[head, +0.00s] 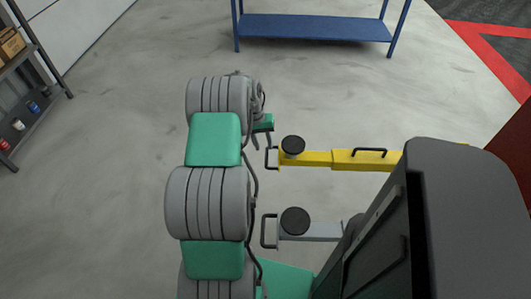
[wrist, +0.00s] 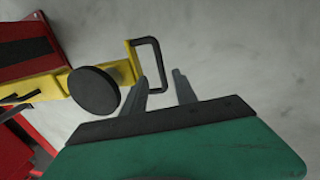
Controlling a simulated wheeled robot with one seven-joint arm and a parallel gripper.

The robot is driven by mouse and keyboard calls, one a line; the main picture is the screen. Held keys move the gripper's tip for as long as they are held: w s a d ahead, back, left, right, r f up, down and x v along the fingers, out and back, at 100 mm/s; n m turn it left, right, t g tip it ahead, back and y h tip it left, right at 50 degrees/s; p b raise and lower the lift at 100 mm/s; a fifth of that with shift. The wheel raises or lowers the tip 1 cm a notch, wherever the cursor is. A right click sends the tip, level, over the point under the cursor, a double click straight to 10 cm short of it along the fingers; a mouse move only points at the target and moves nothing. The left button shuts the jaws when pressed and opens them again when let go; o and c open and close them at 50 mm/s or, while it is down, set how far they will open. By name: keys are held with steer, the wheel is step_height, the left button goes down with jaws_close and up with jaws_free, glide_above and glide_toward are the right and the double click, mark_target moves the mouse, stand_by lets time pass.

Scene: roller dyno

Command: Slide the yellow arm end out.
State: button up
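The yellow arm end (head: 318,158) is the thinner section sticking out leftward from a thicker yellow sleeve (head: 352,164). It carries a round black pad (head: 293,145) and a dark loop handle (head: 267,158) at its tip. In the wrist view the pad (wrist: 95,90) and handle (wrist: 161,62) show at upper left to centre. My gripper (head: 262,146) is just beyond the handle in the head view, green with two grey fingers. In the wrist view the fingers (wrist: 159,74) are apart, with the handle's outer bar appearing between them. I cannot tell whether they touch it.
A grey arm (head: 310,237) with its own pad and handle lies nearer, below the yellow one. A blue bench (head: 315,27) stands at the back, a dark shelf (head: 30,60) at the left. Red structure (head: 512,150) is at the right. Open grey floor lies left.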

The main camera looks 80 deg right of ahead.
mark_target(267, 156)
steer(key=f, duration=0.3)
steer(key=s+f, duration=0.1)
steer(key=f, duration=0.1)
steer(key=shift+d+f, duration=0.15)
steer(key=shift+f, duration=0.1)
jaws_close()
stand_by(1.1)
